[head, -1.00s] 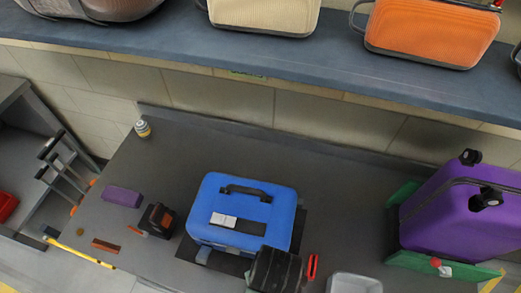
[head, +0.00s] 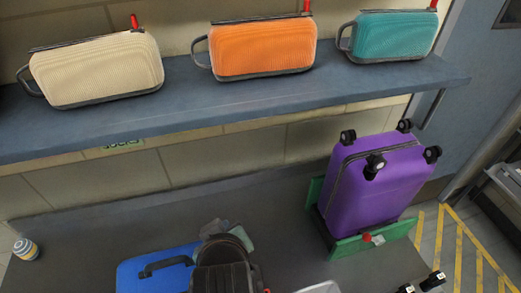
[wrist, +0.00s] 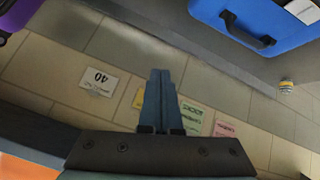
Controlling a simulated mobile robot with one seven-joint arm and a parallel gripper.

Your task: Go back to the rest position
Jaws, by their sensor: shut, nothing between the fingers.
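My gripper (wrist: 160,100) shows in the wrist view, with its two blue-grey fingers together and nothing between them. Beyond the fingers is the tiled wall with paper labels on it. The blue case (wrist: 262,22) lies at the upper right of that view, apart from the fingers. In the head view the blue case (head: 135,277) is at the bottom edge, partly cut off. A dark, bulky shape stands in front of its right side there; I cannot make out my fingers in that view.
A blue-grey shelf (head: 185,120) holds a cream bag (head: 98,70), an orange bag (head: 264,48) and a teal bag (head: 395,36). A purple suitcase (head: 370,190) stands in a green holder (head: 350,246) at the right. A small striped jar (head: 27,250) is at the left.

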